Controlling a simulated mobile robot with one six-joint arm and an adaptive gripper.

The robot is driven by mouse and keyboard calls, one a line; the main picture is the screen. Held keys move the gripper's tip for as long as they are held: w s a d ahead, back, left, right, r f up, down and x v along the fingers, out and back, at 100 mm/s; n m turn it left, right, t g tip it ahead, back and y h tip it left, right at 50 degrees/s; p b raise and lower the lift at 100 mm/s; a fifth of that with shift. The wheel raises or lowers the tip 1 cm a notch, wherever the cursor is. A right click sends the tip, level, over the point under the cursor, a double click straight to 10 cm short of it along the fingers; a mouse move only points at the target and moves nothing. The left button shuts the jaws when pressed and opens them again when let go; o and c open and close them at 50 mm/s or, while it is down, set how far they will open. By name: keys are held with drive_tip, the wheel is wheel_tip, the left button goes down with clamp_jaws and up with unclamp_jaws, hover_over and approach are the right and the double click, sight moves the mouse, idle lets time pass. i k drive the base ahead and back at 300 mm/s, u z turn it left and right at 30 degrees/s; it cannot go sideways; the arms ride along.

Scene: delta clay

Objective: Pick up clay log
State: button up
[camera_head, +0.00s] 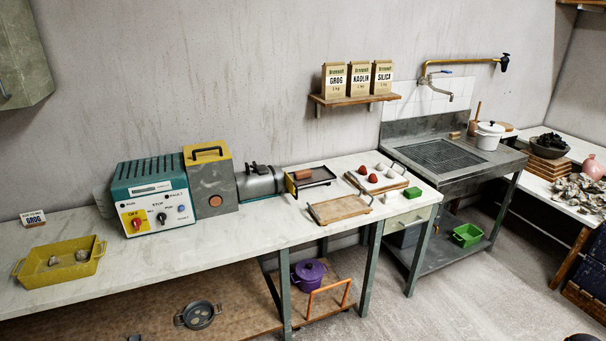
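A short reddish-brown piece that looks like the clay log (303,175) lies at the left end of a dark tray (322,181). The tray sits on the white worktop at the outlet of a grey and teal machine (262,182). The piece is small here, so its exact shape is hard to tell. My gripper is not in view.
A wooden board (338,209) lies in front of the dark tray. Behind it, another board (361,185) carries red and white balls. A yellow tray (60,262) stands at far left.

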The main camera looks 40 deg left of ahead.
sight(304, 173)
drive_tip(key=i, duration=1.7)
drive_tip(key=u, duration=0.45)
drive_tip(key=i, duration=0.8)
drive_tip(key=u, duration=1.1)
drive_tip(key=i, duration=1.05)
drive_tip(key=u, duration=0.6)
